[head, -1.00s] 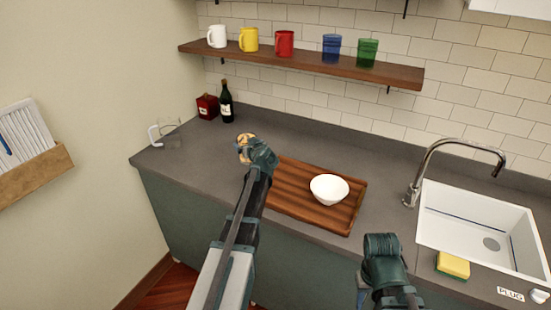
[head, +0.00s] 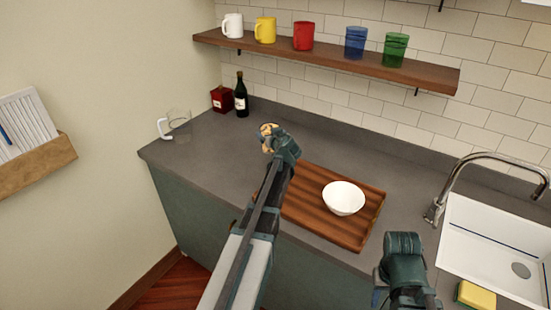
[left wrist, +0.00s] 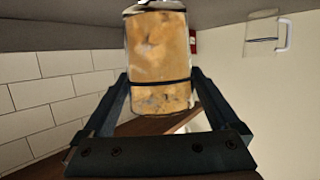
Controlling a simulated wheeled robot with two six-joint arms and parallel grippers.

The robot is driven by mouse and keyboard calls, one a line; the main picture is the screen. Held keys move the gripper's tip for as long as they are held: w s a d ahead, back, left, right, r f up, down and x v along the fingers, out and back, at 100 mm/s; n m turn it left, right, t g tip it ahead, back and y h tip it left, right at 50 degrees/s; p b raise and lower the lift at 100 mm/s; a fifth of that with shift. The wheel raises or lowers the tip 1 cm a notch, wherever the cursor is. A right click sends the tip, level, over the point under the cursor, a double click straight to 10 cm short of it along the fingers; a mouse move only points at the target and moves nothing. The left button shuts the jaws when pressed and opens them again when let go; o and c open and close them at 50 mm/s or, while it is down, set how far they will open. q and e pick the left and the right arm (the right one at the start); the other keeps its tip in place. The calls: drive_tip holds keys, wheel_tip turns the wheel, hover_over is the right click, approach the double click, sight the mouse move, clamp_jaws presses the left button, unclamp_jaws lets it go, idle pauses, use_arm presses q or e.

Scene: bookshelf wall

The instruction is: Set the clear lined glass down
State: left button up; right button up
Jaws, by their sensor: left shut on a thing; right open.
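My left gripper (head: 272,143) is shut on the lined glass (head: 265,131), over the grey counter to the left of the wooden board. In the left wrist view the glass (left wrist: 160,55) sits between the two fingers. It looks tan and mottled there, with one dark line around it. I cannot tell how far its base is from the counter. My right gripper (head: 402,262) is open, near the counter's front edge, right of the board; its fingertips are hard to make out.
The grey counter (head: 215,150) is bare left of the gripper. A clear jug (head: 178,123), red box (head: 222,99) and dark bottle (head: 241,98) stand at its back left. A white bowl (head: 343,198) sits on the board (head: 318,225). Several mugs and glasses line the shelf (head: 330,62).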

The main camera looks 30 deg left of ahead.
sight(271, 153)
use_arm(q)
drive_tip(key=shift+f+b, duration=3.85)
drive_tip(key=shift+f, duration=0.5)
drive_tip(key=shift+r, duration=0.15)
drive_tip(key=o, duration=1.3)
drive_tip(key=shift+f, duration=0.2)
drive_tip(key=shift+o, duration=0.3)
